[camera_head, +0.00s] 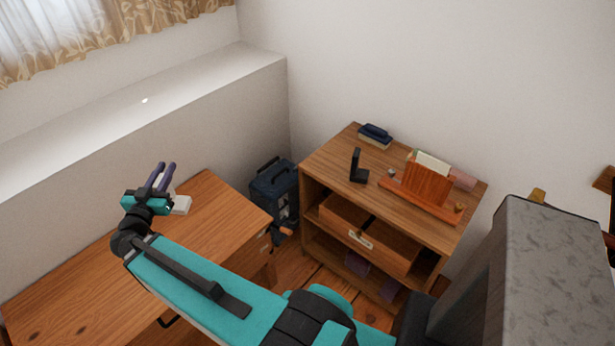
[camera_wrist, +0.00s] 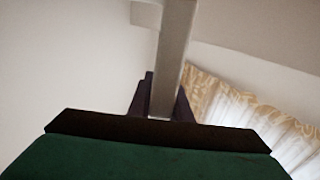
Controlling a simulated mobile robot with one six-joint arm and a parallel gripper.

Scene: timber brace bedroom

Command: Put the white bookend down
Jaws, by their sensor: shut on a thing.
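The white bookend (camera_wrist: 173,60) is between my fingers in the wrist view, seen as a pale grey-white upright strip running up out of the frame. My gripper (camera_wrist: 165,100) is shut on it. In the head view my gripper (camera_head: 161,177) is over the wooden desk (camera_head: 225,215) at the left, with its dark purple fingers pointing up in the picture. A small white piece (camera_head: 182,204) shows just right of the gripper; it looks like part of the bookend. I cannot tell whether it touches the desk.
A wooden cabinet (camera_head: 325,172) stands right of the desk with an open drawer (camera_head: 350,215). On it are a black bookend (camera_head: 357,167), a dark blue book (camera_head: 376,133) and an orange-brown rack (camera_head: 427,185). A dark blue case (camera_head: 273,190) stands between. The desk's right part is clear.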

